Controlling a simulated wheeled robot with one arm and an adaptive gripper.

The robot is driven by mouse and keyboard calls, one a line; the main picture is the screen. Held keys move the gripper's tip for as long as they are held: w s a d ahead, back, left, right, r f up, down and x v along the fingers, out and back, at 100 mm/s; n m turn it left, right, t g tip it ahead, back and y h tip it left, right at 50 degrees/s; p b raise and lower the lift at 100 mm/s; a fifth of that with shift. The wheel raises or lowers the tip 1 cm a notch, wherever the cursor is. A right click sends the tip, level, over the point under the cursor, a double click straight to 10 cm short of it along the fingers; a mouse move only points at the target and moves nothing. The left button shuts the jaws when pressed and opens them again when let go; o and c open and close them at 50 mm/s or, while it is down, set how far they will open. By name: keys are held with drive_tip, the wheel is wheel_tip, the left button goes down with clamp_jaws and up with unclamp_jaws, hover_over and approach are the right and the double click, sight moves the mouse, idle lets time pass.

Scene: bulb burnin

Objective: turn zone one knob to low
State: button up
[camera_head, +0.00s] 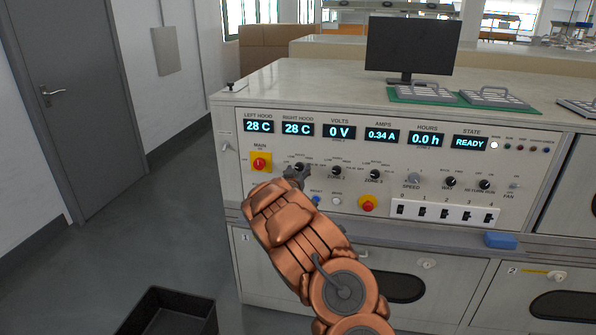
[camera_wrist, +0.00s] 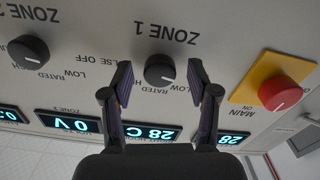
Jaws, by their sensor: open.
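The zone one knob is a round black knob; the wrist view shows it (camera_wrist: 159,70) upside down below the "ZONE 1" print. A small pale mark shows near its lower edge in that view; I cannot tell for certain which setting it points to. My gripper (camera_wrist: 160,78) is open, with one finger on each side of the knob and gaps between fingers and knob. In the head view my gripper (camera_head: 296,175) is at the panel, close to the zone one knob (camera_head: 299,166) and partly in front of it.
The red main switch (camera_head: 260,162) on its yellow plate is left of the knob in the head view. The zone two knob (camera_head: 337,171) is to the right. A red button (camera_head: 367,204) and rocker switches (camera_head: 445,212) are lower down. A black bin (camera_head: 170,312) stands on the floor.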

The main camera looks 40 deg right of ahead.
drive_tip(key=shift+c, duration=0.4)
clamp_jaws()
drive_tip(key=shift+f+m+b, duration=0.2)
drive_tip(key=shift+m+b, duration=0.1)
drive_tip(key=shift+b, duration=0.45)
drive_tip(key=shift+m+b, duration=0.4)
drive_tip(key=shift+b, duration=0.3)
drive_tip(key=shift+m+b, duration=0.5)
drive_tip(key=shift+b, duration=0.2)
drive_tip(key=m+b, duration=0.4)
drive_tip(key=b, duration=0.1)
drive_tip(key=shift+m+b, duration=0.5)
drive_tip(key=shift+m, duration=0.1)
drive_tip(key=shift+r+m, duration=0.15)
drive_tip(key=shift+m, duration=0.15)
